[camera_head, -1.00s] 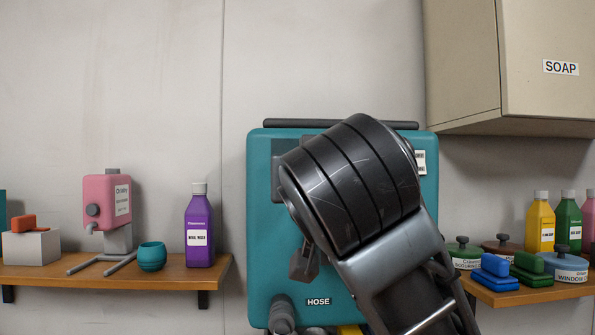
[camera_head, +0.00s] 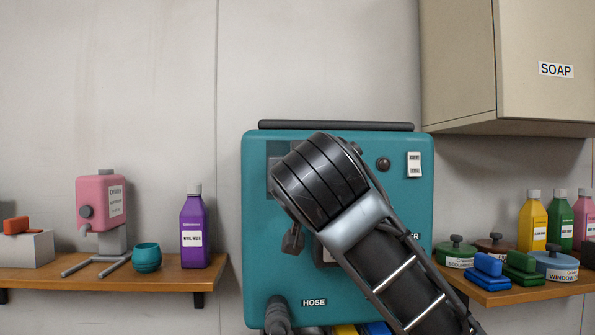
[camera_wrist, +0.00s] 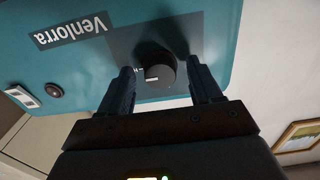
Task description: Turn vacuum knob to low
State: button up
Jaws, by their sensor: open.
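The vacuum is a teal box (camera_head: 262,260) on the wall, with a HOSE label low on its front. In the wrist view, which is upside down, its black round knob (camera_wrist: 158,76) sits on a dark panel (camera_wrist: 122,42) beside the word Venlorra. My gripper (camera_wrist: 160,66) is open, with one finger on each side of the knob. I cannot tell whether the fingers touch it. A small pale mark shows on the knob; its setting is unreadable. In the head view my arm covers the knob and most of the dark panel (camera_head: 275,150).
A round black button (camera_head: 383,165) and a white switch plate (camera_head: 414,165) are at the vacuum's upper right. A grey hose (camera_head: 278,315) leaves its bottom. Shelves with bottles and tubs flank it. A beige SOAP cabinet (camera_head: 460,70) hangs at upper right.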

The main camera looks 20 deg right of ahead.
jog(key=c, duration=1)
jog(key=shift+c, duration=0.2)
jog(key=shift+f+n, duration=0.1)
jog(key=shift+n, duration=0.2)
jog(key=shift+r+n+p, duration=0.2)
jog(key=shift+n+p, duration=2.35)
jog(key=shift+n, duration=6.05)
